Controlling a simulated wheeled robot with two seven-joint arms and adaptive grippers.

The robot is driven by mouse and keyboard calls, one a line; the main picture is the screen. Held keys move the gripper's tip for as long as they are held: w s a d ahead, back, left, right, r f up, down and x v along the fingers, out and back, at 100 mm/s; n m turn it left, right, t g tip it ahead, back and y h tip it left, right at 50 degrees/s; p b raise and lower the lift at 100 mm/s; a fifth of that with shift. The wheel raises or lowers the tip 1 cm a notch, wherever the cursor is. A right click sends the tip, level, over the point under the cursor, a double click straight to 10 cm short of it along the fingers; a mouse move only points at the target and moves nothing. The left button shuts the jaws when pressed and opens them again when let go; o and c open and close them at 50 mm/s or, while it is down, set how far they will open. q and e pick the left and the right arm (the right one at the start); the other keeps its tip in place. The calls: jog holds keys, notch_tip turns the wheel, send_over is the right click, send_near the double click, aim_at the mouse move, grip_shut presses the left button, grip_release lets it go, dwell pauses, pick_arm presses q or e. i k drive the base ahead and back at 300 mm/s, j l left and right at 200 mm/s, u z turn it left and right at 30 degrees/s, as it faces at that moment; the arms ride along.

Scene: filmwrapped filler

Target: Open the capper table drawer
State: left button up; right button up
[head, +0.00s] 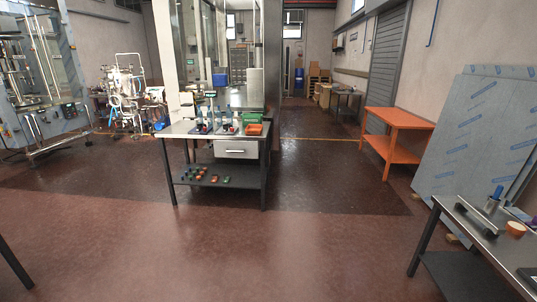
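A metal-topped table (177,128) with dark legs stands in the middle distance, left of centre in the head view. Under the right part of its top is a light grey drawer (236,148) with a horizontal handle (235,152). The drawer front looks flush under the tabletop, so it appears shut. Bottles, small trays and a green and an orange bin (253,129) stand on the top. Small orange and green pieces (195,173) lie on its lower shelf. Neither of my grippers shows in the view.
Open reddish floor (220,245) lies between me and the table. A workbench (478,232) with a blue-topped item stands at near right. An orange table (397,119) and leaning film-wrapped panels (475,140) are at right. A dark table leg (14,265) shows at near left.

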aim_at(223, 149)
jog(key=i+u, duration=0.25)
jog(key=i, duration=1.4)
jog(key=i+j+z, duration=0.4)
jog(key=i, duration=0.2)
jog(key=i+j+z, duration=0.35)
jog(key=i+j, duration=0.2)
